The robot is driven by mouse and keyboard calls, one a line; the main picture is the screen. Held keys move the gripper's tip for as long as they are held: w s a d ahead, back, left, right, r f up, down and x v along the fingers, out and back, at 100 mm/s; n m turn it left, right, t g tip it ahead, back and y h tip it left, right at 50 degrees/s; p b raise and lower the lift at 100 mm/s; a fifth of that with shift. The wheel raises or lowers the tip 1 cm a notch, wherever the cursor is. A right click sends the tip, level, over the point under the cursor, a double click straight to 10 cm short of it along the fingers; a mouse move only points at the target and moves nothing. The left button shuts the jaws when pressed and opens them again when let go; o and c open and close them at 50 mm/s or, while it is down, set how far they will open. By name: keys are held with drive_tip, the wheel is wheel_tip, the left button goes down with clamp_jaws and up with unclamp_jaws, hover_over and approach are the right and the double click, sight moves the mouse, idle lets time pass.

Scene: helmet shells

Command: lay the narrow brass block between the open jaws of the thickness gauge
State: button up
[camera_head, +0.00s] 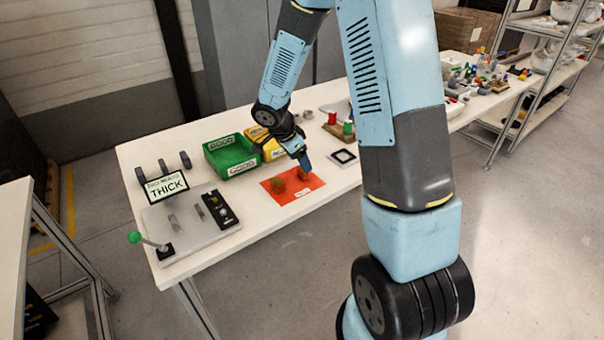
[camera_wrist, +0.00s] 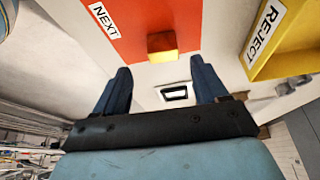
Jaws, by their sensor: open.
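Two small brass-coloured pieces lie on the orange mat (camera_head: 290,199) in the head view: one on the left (camera_head: 278,185) and one on the right (camera_head: 303,174). I cannot tell which is the narrow block. My gripper (camera_head: 305,165) is above the right one. In the wrist view, my gripper (camera_wrist: 160,68) is open and empty, with one brass block (camera_wrist: 162,44) on the mat just beyond the fingertips. The thickness gauge (camera_head: 188,236) stands at the table's left end, with a green-knobbed lever and a "THICK" sign (camera_head: 167,187).
A green bin (camera_head: 230,165) and a yellow bin (camera_head: 262,141) stand behind the mat; the yellow REJECT bin (camera_wrist: 264,50) also shows in the wrist view. A black square frame (camera_head: 343,157) lies right of the mat. Table between mat and gauge looks clear.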

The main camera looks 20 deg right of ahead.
drive_tip(key=shift+x, duration=2.7)
drive_tip(key=shift+w+a, duration=0.15)
drive_tip(key=shift+c, duration=0.3)
drive_tip(key=c, duration=1.1)
drive_tip(key=shift+c, duration=0.2)
